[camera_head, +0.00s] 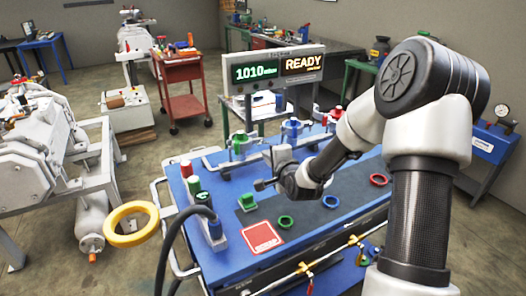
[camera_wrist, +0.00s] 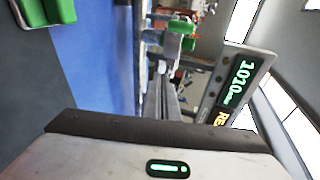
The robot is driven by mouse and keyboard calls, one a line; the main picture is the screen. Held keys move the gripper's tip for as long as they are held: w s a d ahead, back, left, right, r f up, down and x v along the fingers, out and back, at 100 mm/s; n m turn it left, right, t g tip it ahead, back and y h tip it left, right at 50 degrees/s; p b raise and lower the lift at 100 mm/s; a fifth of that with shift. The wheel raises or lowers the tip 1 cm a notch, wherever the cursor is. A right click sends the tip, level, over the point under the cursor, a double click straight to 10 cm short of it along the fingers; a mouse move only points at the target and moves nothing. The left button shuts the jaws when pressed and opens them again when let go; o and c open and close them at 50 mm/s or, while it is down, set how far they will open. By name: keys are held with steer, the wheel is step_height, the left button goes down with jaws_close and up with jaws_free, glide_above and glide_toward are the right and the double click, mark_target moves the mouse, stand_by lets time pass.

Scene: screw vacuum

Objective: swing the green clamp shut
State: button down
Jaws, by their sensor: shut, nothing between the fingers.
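The green clamp (camera_head: 241,142) stands near the back left of the blue bench, left of the blue and red ones. Whether its arm is swung open or closed is too small to tell. In the wrist view, a green part (camera_wrist: 178,42) that looks like this clamp shows beyond the fingers, turned sideways in the picture. My gripper (camera_head: 262,185) is shut and empty, above the bench and in front of the clamp, apart from it. Its narrow grey fingers also show in the wrist view (camera_wrist: 166,90).
A display reading 1010 and READY (camera_head: 276,68) stands behind the bench. A black hose (camera_head: 170,235) and a yellow ring (camera_head: 131,223) are at left.

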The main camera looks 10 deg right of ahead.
mark_target(263, 144)
steer(key=x, duration=0.2)
steer(key=r+x, duration=0.1)
steer(key=x, duration=0.2)
steer(key=shift+w+r, duration=0.1)
steer(key=shift+w, duration=0.15)
steer(key=shift+w+d+b, duration=0.25)
steer(key=shift+w+b, duration=0.15)
steer(key=shift+w, duration=0.1)
steer(key=shift+w+d+b, duration=0.2)
steer(key=shift+w+b, duration=0.15)
steer(key=shift+w, duration=0.15)
steer(key=shift+s, duration=0.1)
